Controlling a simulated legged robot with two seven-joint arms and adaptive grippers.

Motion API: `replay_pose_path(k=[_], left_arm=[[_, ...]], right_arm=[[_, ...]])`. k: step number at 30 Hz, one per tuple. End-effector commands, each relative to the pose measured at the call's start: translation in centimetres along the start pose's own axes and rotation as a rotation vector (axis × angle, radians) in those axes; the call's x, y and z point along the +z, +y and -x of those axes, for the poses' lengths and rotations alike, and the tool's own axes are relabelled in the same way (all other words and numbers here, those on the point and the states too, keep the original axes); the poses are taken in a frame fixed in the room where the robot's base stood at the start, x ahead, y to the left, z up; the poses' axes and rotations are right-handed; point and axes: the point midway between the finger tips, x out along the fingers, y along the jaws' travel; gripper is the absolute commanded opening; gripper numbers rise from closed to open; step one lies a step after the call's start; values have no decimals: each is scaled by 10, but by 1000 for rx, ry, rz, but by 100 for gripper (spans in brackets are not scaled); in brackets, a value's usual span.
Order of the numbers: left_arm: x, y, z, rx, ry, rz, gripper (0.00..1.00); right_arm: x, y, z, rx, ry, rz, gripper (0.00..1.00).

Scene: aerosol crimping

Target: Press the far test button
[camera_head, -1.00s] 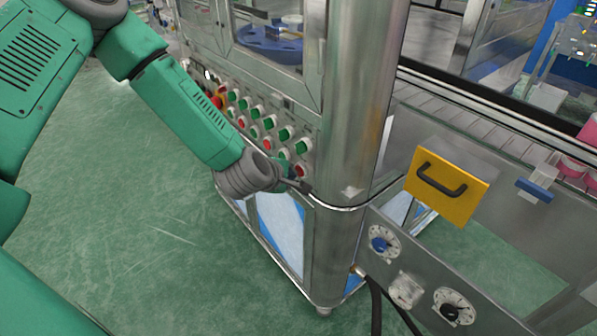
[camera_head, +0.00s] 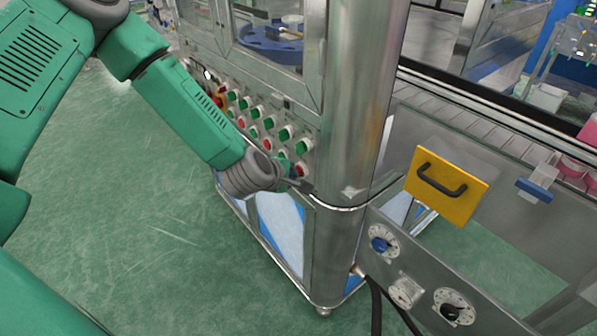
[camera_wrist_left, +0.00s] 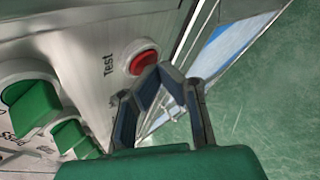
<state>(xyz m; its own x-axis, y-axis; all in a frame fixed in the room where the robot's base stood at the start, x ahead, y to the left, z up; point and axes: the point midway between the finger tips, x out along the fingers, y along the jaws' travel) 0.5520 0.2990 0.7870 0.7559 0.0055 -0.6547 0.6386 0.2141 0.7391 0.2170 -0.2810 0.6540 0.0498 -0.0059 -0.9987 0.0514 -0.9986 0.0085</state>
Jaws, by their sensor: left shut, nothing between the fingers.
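A red round button (camera_wrist_left: 144,62) with the word "Test" beside it shows in the left wrist view on the steel panel. My left gripper (camera_wrist_left: 166,76) is shut and empty, its fingertips close to the lower right of this button in that picture. I cannot tell whether they touch it. In the head view a red button (camera_head: 301,169) sits at the panel's right end, just above my left gripper (camera_head: 303,184). More red buttons, such as one in the middle (camera_head: 267,144) and one further left (camera_head: 241,122), lie along the panel. My right gripper is not in view.
Several green switches (camera_head: 285,133) line the panel near the red buttons, and a green switch (camera_wrist_left: 35,108) is close in the wrist view. A rounded steel corner post (camera_head: 345,130) stands right of the gripper. A yellow plate with a handle (camera_head: 462,205) is further right.

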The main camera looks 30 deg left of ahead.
Motion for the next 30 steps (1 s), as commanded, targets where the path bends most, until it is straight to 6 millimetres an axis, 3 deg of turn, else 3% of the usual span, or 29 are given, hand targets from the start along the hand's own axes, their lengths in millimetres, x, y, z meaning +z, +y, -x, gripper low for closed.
replay_pose_path(k=[17,30], left_arm=[[-8,-7,9,0,1,0,0],[-29,-27,38,-1,2,2,0]], right_arm=[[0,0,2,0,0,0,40],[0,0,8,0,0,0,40]])
